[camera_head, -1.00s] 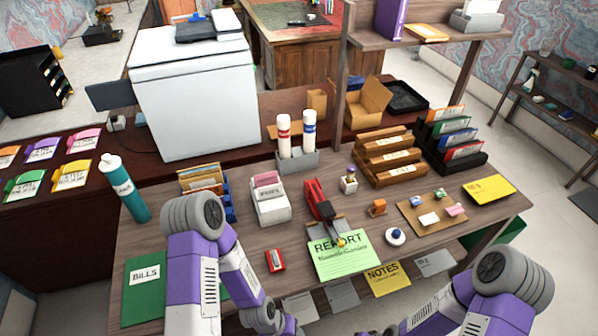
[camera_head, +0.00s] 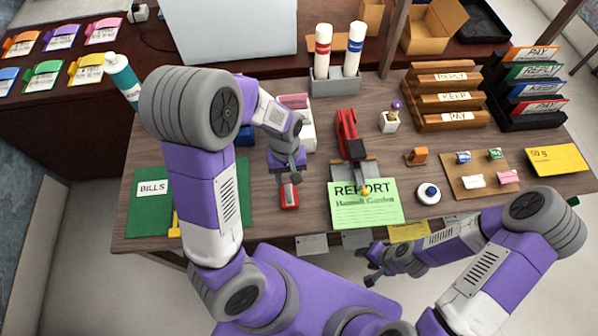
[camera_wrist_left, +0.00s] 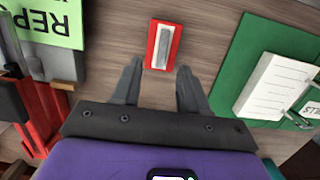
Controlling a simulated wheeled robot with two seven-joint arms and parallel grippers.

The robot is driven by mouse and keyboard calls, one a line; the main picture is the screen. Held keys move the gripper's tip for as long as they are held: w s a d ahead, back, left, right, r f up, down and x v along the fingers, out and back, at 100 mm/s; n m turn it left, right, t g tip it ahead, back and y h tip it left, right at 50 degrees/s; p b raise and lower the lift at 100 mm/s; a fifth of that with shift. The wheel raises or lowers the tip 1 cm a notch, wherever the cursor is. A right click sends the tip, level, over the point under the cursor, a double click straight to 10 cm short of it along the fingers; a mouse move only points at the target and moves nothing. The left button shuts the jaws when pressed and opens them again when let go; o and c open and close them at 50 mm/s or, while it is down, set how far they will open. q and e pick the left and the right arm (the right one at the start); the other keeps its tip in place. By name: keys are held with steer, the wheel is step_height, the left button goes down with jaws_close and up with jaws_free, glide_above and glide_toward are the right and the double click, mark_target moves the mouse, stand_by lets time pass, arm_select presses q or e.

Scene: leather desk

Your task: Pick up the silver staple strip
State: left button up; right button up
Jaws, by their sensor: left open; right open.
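The silver staple strip (camera_wrist_left: 164,47) lies in a small red holder (camera_wrist_left: 152,47) on the desk. In the head view the strip (camera_head: 289,196) shows small, just below my left gripper (camera_head: 286,180). In the left wrist view my left gripper (camera_wrist_left: 158,68) is open and empty, with the red holder just beyond and between its fingertips. The strip is not gripped. My right gripper (camera_head: 372,272) is open and empty, off the desk's front edge.
A red stapler (camera_head: 348,135) and a green REPORT sheet (camera_head: 365,212) lie right of the holder. A green BILLS folder (camera_head: 150,215) lies left. A white box (camera_head: 308,138) stands behind my left gripper. Bare wood surrounds the holder.

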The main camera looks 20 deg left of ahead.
mark_target(289, 193)
arm_select(q)
steer(key=shift+w+a+r, duration=0.15)
steer(key=shift+w+r, duration=0.05)
steer(key=shift+w, duration=0.25)
steer(key=shift+s+f, duration=0.15)
steer(key=shift+f, duration=0.1)
steer(key=f+b, duration=0.1)
steer(key=f, duration=0.1)
steer(key=s+f+b, duration=0.1)
steer(key=f, duration=0.1)
steer(key=f+b, duration=0.1)
steer(key=f, duration=0.1)
steer(key=shift+s+d+f, duration=0.2)
steer(key=shift+s+f, duration=0.05)
steer(key=shift+s, duration=0.05)
arm_select(e)
step_height(289, 193, down, 3)
steer(key=shift+f, duration=0.1)
arm_select(q)
steer(key=shift+w, duration=0.1)
jaws_close()
arm_select(e)
steer(key=shift+w, duration=0.1)
